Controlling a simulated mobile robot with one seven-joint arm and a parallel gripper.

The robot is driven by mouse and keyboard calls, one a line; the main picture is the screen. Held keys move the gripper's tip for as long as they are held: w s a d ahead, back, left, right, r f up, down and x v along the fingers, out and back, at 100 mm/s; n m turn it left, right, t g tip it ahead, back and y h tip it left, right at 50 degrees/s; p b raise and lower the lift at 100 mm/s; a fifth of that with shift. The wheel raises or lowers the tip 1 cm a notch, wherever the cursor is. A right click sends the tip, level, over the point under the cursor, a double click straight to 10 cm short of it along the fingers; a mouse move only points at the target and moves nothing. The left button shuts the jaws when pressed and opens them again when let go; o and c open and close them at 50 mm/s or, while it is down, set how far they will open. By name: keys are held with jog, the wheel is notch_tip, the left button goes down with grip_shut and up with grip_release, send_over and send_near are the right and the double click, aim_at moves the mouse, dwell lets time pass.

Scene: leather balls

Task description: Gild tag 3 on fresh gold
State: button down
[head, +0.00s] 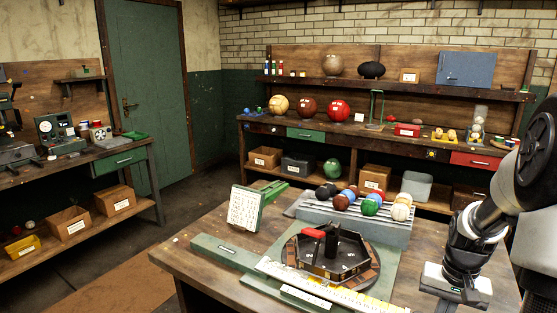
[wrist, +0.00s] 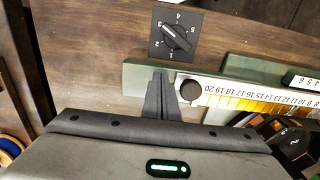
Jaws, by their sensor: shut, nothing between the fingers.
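In the wrist view my gripper (wrist: 163,80) is shut and empty, its fingertips over a green bar (wrist: 140,78). Just right of the fingers is a round black knob (wrist: 189,91) at the 20 end of a white numbered scale (wrist: 250,97) with a gold strip along it. A black selector dial (wrist: 174,37) marked 1 to 5 lies beyond the fingertips, its pointer seemingly toward 3. A black hexagonal turntable (wrist: 297,145) shows partly at right. In the head view the turntable (head: 325,265) has a red handle (head: 313,233), and the scale (head: 330,290) runs before it. No tag 3 is clearly identifiable.
Behind the turntable stand a rack (head: 350,222) of several coloured balls and an upright white card (head: 244,208). The bench's left front (head: 190,265) is mostly clear. A back bench holds larger balls, and crates sit beneath it.

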jog(key=shift+w+a, duration=0.5)
jog(key=shift+a, duration=0.3)
jog(key=shift+w+a, duration=0.45)
jog(key=shift+a, duration=0.3)
jog(key=shift+w+a, duration=0.5)
jog(key=shift+a, duration=0.3)
jog(key=r+p, duration=0.1)
jog(key=r, duration=0.1)
jog(key=r+p, duration=0.2)
jog(key=d+r+p, duration=0.1)
jog(key=r+p, duration=0.1)
jog(key=shift+s+r, duration=0.15)
jog(key=shift+s, duration=0.2)
